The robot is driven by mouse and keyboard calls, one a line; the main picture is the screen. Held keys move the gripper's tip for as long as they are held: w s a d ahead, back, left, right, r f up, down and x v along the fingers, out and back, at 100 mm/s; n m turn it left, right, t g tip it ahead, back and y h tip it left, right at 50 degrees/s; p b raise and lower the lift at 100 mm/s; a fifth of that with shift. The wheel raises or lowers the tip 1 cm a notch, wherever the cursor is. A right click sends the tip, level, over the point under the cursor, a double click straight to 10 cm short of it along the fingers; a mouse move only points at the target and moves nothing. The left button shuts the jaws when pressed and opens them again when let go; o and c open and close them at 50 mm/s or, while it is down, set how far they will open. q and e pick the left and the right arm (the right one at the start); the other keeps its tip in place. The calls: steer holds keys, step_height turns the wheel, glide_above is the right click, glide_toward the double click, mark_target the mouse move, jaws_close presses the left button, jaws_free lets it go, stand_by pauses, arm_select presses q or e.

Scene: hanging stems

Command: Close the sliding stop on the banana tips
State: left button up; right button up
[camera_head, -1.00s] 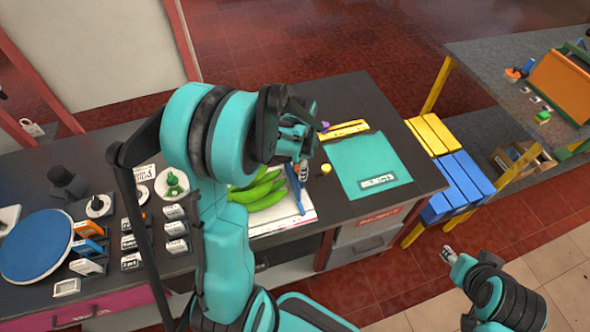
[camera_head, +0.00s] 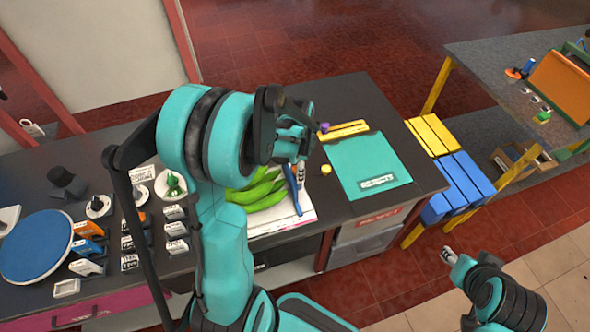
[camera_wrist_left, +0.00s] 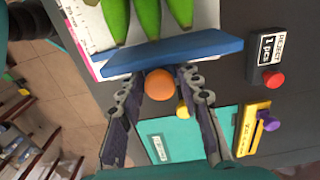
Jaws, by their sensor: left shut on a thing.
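The green bananas (camera_head: 262,190) lie on a white board on the dark bench. The sliding stop is a blue bar (camera_head: 291,190) standing across their right-hand ends. In the left wrist view the blue bar (camera_wrist_left: 175,52) spans the banana tips (camera_wrist_left: 148,22), which meet or nearly meet its edge; I cannot tell whether they touch. An orange knob (camera_wrist_left: 159,85) is on the near side of the bar. My left gripper (camera_wrist_left: 160,78) has its fingers on both sides of this knob, shut on it. My right gripper (camera_head: 447,254) is low at the right, away from the bench, its jaw state unclear.
A teal reject mat (camera_head: 367,165), a yellow holder (camera_head: 343,130) and a small yellow cap (camera_head: 326,169) lie right of the stop. A blue round plate (camera_head: 36,246) and several small labelled blocks stand at left. A reject button (camera_wrist_left: 275,80) shows in the wrist view.

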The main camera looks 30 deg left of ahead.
mark_target(284, 180)
arm_select(q)
steer(key=shift+s+a, duration=0.35)
steer(key=shift+s, duration=0.1)
steer(key=shift+s+a, duration=1.05)
steer(key=shift+s, duration=0.15)
steer(key=o, duration=0.9)
step_height(284, 180, up, 8)
steer(key=p, duration=0.5)
steer(key=shift+p, duration=0.4)
